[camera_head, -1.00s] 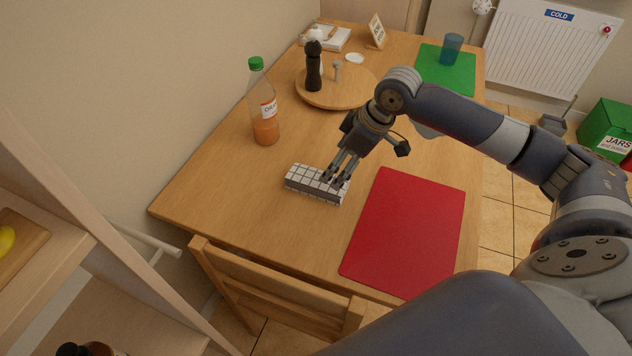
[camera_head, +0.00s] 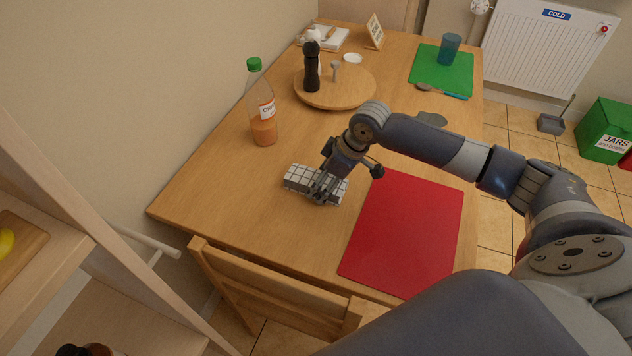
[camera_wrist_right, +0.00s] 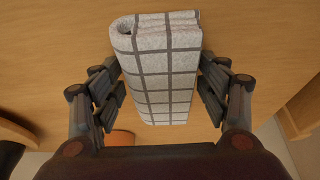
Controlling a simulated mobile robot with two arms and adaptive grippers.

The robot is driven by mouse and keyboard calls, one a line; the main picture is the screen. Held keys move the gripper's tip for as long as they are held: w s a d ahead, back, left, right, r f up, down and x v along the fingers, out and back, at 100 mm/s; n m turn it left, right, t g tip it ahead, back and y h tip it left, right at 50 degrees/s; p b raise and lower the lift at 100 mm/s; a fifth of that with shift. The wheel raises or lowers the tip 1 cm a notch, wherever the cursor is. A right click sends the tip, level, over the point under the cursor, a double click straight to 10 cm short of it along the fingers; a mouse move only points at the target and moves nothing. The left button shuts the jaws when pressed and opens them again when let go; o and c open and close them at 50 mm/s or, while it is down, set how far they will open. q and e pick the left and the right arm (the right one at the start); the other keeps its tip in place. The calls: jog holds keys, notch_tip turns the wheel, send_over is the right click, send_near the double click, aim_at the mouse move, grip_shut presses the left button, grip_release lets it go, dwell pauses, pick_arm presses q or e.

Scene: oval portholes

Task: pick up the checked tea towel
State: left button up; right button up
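The checked tea towel (camera_head: 299,179), white-grey with dark grid lines, lies folded into a long block on the wooden table, left of the red mat. My right gripper (camera_head: 323,192) is low over the towel's right part. In the right wrist view the towel (camera_wrist_right: 165,75) lies between the two fingers of the right gripper (camera_wrist_right: 160,84), one finger on each side. The fingers are spread, with narrow gaps beside the towel. In the head view the gripper hides part of the towel. My left gripper is not in view.
An orange drink bottle (camera_head: 262,110) stands behind the towel to the left. A round wooden board (camera_head: 350,92) holds a black mill (camera_head: 312,68). The red mat (camera_head: 405,232) is bare. A chair (camera_head: 270,290) stands at the table's near edge.

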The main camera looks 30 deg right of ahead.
aim_at(326, 182)
jog(key=c, duration=0.5)
jog(key=shift+o, duration=0.2)
jog(key=shift+r, duration=0.15)
jog(key=shift+r, duration=0.25)
jog(key=r, duration=0.2)
jog(key=shift+s+r, duration=0.35)
jog(key=shift+s, duration=0.05)
jog(key=s, duration=0.4)
jog(key=s+a+r, duration=0.1)
jog(key=s, duration=0.4)
jog(key=s+a+b, duration=0.1)
jog(key=s, duration=0.4)
jog(key=shift+s+a+r, duration=0.15)
jog(key=shift+s+r, duration=0.1)
jog(key=shift+s+a, duration=0.1)
jog(key=shift+s, duration=0.15)
jog(key=shift+o, duration=0.7)
